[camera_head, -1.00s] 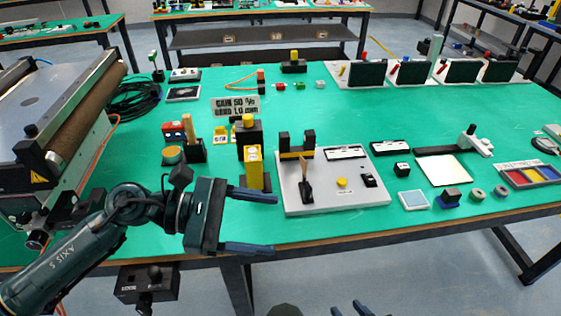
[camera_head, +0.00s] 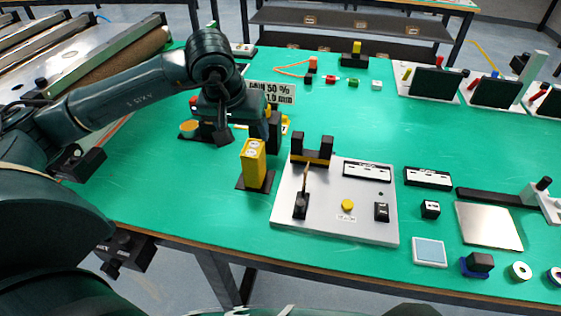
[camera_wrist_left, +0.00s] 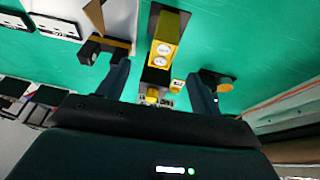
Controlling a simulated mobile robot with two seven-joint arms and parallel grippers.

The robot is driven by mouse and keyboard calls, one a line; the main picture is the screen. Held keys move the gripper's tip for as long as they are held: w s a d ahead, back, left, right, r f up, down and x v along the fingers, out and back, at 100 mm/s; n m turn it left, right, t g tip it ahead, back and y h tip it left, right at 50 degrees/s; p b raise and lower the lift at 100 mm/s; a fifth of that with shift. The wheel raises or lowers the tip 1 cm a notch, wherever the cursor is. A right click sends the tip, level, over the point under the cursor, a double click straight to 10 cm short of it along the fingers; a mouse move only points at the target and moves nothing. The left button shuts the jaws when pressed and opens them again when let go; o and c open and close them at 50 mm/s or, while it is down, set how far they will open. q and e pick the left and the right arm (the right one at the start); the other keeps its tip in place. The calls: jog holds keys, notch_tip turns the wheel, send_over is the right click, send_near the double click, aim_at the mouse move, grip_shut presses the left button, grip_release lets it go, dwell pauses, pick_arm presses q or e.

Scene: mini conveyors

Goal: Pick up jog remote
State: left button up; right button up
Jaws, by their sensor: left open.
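The jog remote (camera_head: 254,162) appears to be the yellow box with two round buttons, upright in a black base on the green table. It also shows in the left wrist view (camera_wrist_left: 167,38), upper middle, ahead of the fingers. My left gripper (camera_head: 246,128) is open, behind the remote in the head view. In the left wrist view its fingers (camera_wrist_left: 160,85) are spread wide, with nothing held between them. I cannot tell the exact gap to the remote. My right gripper is not in view.
A grey panel (camera_head: 330,228) with a lever and a yellow button stands right of the remote. Another black device with a yellow top and a sign (camera_head: 272,91) are close behind the gripper. The conveyor (camera_head: 95,70) is at left. The green table (camera_head: 190,205) is clear in front.

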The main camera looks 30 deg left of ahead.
aim_at(253, 149)
pick_arm(q)
jog(key=x, duration=0.4)
jog(key=a+x, duration=0.1)
jog(key=x, duration=0.2)
jog(key=shift+w+r, duration=0.15)
jog(key=shift+w, duration=0.25)
jog(key=shift+p+x, duration=0.8)
jog(key=shift+x, duration=2.05)
jog(key=shift+d, duration=0.1)
jog(key=shift+y, duration=0.3)
jog(key=shift+c, duration=0.5)
jog(key=c, duration=1.1)
